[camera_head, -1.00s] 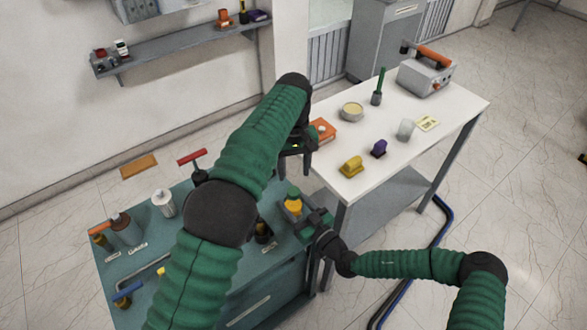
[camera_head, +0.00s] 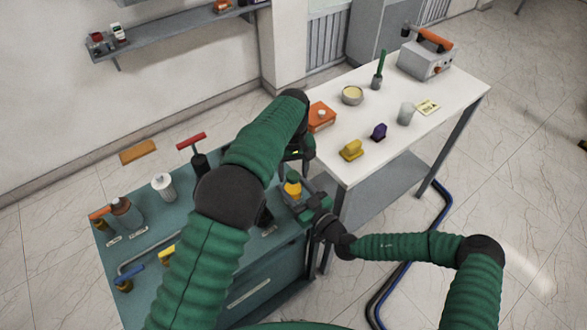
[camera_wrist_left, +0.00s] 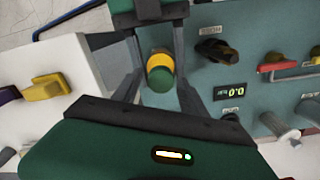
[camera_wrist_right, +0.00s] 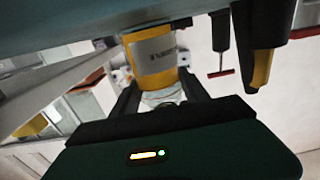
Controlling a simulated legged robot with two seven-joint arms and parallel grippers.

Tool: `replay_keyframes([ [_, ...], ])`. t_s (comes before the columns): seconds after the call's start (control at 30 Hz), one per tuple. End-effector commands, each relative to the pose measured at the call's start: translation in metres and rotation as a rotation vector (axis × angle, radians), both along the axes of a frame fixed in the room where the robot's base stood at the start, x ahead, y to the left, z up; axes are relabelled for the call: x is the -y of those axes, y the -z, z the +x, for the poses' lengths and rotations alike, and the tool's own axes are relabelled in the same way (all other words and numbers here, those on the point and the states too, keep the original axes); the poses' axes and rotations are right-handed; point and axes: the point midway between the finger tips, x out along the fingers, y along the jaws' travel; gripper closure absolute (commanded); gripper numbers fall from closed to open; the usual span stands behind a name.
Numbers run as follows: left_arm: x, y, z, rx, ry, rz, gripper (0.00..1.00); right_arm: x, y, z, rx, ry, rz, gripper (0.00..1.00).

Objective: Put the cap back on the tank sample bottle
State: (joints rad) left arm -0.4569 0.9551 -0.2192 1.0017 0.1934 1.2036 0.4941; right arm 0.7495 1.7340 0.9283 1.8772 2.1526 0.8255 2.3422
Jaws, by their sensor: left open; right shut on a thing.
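The tank sample bottle (camera_head: 293,190) is orange-yellow and stands at the right edge of the teal bench top. Its label shows in the right wrist view (camera_wrist_right: 154,52). A green cap (camera_wrist_left: 160,79) sits at the top of the bottle in the left wrist view; I cannot tell whether it is tight. My right gripper (camera_head: 303,203) is shut on the bottle from the right. My left gripper (camera_head: 296,163) is open just above, its fingers on either side of the cap and apart from it. The left forearm hides part of the bench.
The white table (camera_head: 335,170) to the right holds an orange box (camera_head: 321,116) and a yellow block (camera_head: 351,150).

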Motion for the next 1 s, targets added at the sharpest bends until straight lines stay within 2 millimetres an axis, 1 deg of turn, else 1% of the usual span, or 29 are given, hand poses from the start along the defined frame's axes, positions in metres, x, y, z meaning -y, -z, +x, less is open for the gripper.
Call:
replay_keyframes([
  [0.03,0.0,-0.0001,0.0,0.0,0.0,0.0,0.52,-0.0001,0.0004,-0.0002,-0.001,0.0,-0.001,1.0],
  [0.07,0.0,-0.0001,0.0,0.0,0.0,0.0,0.56,-0.0001,0.0005,-0.0002,-0.001,0.0,-0.001,1.0],
  [0.4,0.0005,-0.0003,0.0001,0.0,0.0,-0.001,1.0,-0.0003,0.0005,-0.0004,-0.001,-0.001,-0.001,1.0],
  [0.57,0.0008,-0.0004,0.0001,0.0,0.004,-0.001,1.0,-0.0005,0.0005,-0.0005,-0.001,-0.002,-0.001,1.0],
  [0.67,0.001,-0.0004,0.0001,0.0,0.1,-0.004,1.0,-0.0006,0.0004,-0.0006,-0.001,-0.002,-0.001,1.0],
  [0.77,0.0007,-0.0003,0.0004,0.001,0.281,-0.004,1.0,-0.0007,0.0004,-0.0006,-0.001,-0.002,-0.001,1.0],
  [0.9,0.0011,-0.0002,0.0003,0.002,0.268,-0.003,1.0,-0.0008,0.0004,-0.0007,-0.001,-0.003,-0.001,1.0],
  [0.93,0.0012,-0.0003,0.0003,0.002,0.267,-0.003,0.65,-0.0009,0.0004,-0.0008,-0.001,-0.003,-0.001,1.0],
  [1.0,0.0011,-0.0003,0.0003,0.002,0.267,-0.003,0.56,-0.0009,0.0004,-0.0008,-0.001,-0.003,-0.001,1.0],
])
